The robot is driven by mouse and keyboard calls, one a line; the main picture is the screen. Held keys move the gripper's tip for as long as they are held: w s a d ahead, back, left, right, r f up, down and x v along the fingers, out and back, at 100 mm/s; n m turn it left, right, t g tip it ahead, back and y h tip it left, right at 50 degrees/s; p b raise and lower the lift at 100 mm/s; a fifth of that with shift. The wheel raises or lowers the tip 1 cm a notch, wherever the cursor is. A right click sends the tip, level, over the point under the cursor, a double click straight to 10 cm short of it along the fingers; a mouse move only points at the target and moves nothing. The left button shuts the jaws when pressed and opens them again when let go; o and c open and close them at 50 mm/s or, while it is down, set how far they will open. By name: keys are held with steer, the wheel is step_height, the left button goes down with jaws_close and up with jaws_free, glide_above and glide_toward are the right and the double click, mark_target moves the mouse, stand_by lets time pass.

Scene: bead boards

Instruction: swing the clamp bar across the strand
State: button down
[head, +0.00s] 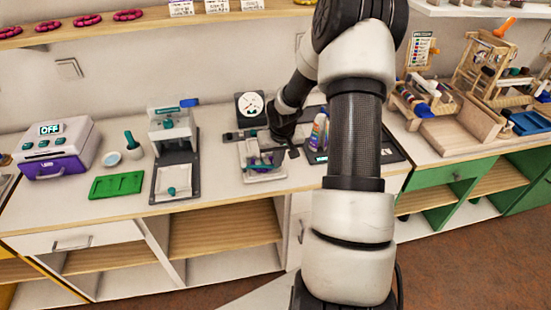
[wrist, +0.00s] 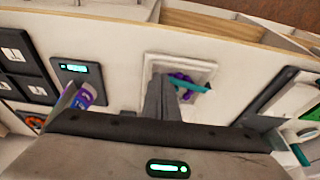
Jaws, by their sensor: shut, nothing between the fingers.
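A small white board (head: 262,175) stands on the counter below the dial gauge; it also shows in the wrist view (wrist: 211,68). A purple strand (wrist: 181,76) lies on it. A teal bar-like piece (wrist: 197,88) is beside the strand, with its near end behind my fingers; I take it for the clamp bar. Whether it crosses the strand is unclear. My gripper (wrist: 168,80) is shut and empty, its fingertips over the near left part of the board. In the head view the gripper is small and dark, and its contact with the bar cannot be told.
A purple-labelled bottle (head: 318,132) stands close to the right of my gripper. A dial gauge (head: 250,105) is behind the board. A press (head: 172,150) and a green tray (head: 116,185) are to the left. Bare counter lies between press and board.

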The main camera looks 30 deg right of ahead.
steer(key=shift+w+d+n, duration=0.25)
steer(key=shift+n, duration=0.05)
steer(key=shift+w+d, duration=0.35)
steer(key=shift+w, duration=0.3)
steer(key=shift+s, duration=0.1)
